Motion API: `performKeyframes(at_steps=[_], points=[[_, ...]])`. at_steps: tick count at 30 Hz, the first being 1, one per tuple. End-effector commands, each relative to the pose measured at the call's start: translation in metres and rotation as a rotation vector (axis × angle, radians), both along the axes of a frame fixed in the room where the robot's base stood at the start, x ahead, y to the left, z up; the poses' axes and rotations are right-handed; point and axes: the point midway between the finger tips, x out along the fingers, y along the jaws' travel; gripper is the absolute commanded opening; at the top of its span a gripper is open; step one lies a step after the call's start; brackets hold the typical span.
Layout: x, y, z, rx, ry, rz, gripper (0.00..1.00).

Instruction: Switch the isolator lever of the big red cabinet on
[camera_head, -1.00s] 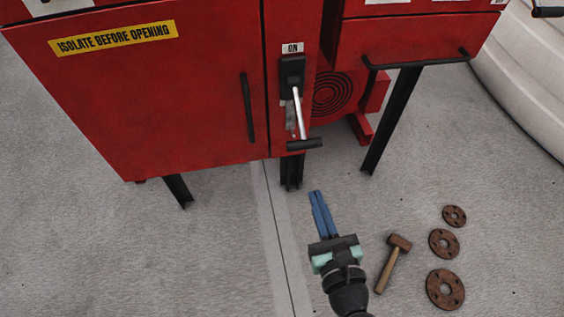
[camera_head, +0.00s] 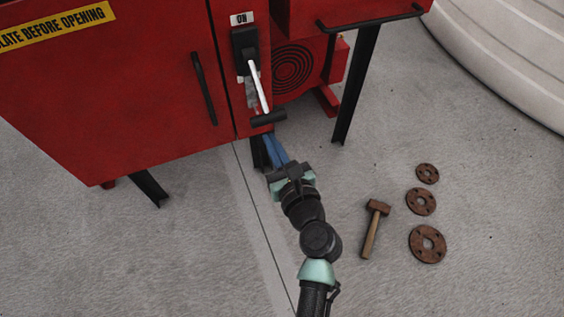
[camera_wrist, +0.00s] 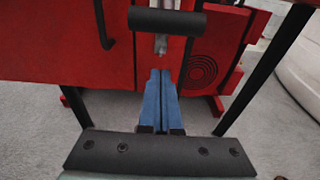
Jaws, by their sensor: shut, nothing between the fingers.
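The big red cabinet (camera_head: 110,110) fills the upper left of the head view, with a yellow "ISOLATE BEFORE OPENING" label. Its isolator lever (camera_head: 259,90) hangs down from a black switch housing below an "ON" label (camera_head: 242,18). The lever has a pale shaft and a black crossbar handle (camera_head: 268,119). In the wrist view the handle (camera_wrist: 168,20) shows at the top, beyond the fingertips. My gripper (camera_head: 269,138) has blue fingers, shut and empty, just below the handle in the head view. The fingers also show in the wrist view (camera_wrist: 160,75). I cannot tell whether they touch the handle.
A black door handle (camera_head: 204,88) is left of the lever. Black legs (camera_head: 356,85) stand under the red boxes. A hammer (camera_head: 374,228) and rusty flanges (camera_head: 427,244) lie on the floor to the right. The floor at lower left is clear.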

Motion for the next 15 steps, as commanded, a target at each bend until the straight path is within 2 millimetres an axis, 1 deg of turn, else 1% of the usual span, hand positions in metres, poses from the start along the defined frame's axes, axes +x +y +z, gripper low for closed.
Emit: performKeyframes(at_steps=[1, 3, 7, 11, 15], points=[[0.008, 0.003, 0.000, -0.002, -0.003, 0.002, 0.00], [0.002, 0.001, 0.018, -0.001, -0.004, -0.001, 0.00], [-0.001, -0.001, 0.031, -0.001, -0.003, -0.001, 0.00], [-0.003, -0.001, 0.038, -0.002, -0.001, 0.000, 0.00], [-0.003, -0.001, 0.039, 0.000, 0.000, 0.000, 0.00]])
